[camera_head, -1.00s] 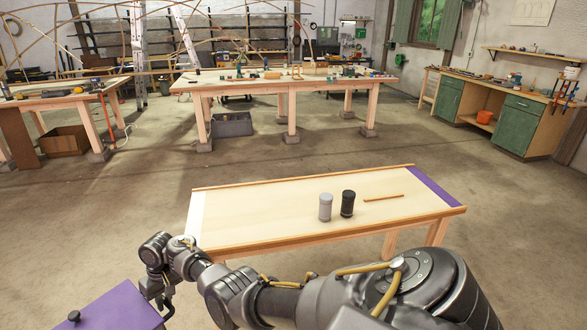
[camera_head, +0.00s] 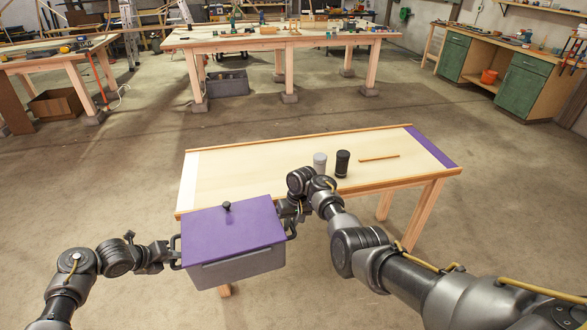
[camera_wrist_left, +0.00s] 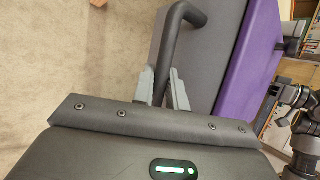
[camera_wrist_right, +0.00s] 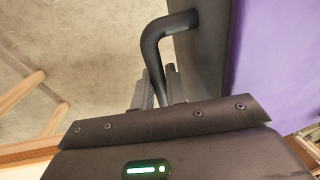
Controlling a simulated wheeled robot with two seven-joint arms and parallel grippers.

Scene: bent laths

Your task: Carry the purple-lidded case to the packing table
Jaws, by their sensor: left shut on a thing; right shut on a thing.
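The purple-lidded case (camera_head: 235,250) is a grey box with a purple lid and a dark knob on top. It is held in the air in front of the near edge of the packing table (camera_head: 225,180), roughly level. My left gripper (camera_head: 174,254) is shut on the handle at the case's left side, also seen in the left wrist view (camera_wrist_left: 165,88). My right gripper (camera_head: 290,225) is shut on the handle at its right side, and the right wrist view shows that handle between the fingers (camera_wrist_right: 157,88). The case hides part of the table's near left edge.
On the table stand a grey canister (camera_head: 320,162) and a black canister (camera_head: 343,163), with a thin wooden strip (camera_head: 380,157) to their right. A white band (camera_head: 188,180) marks the left end, a purple band (camera_head: 431,146) the right end. The table's left half is clear.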

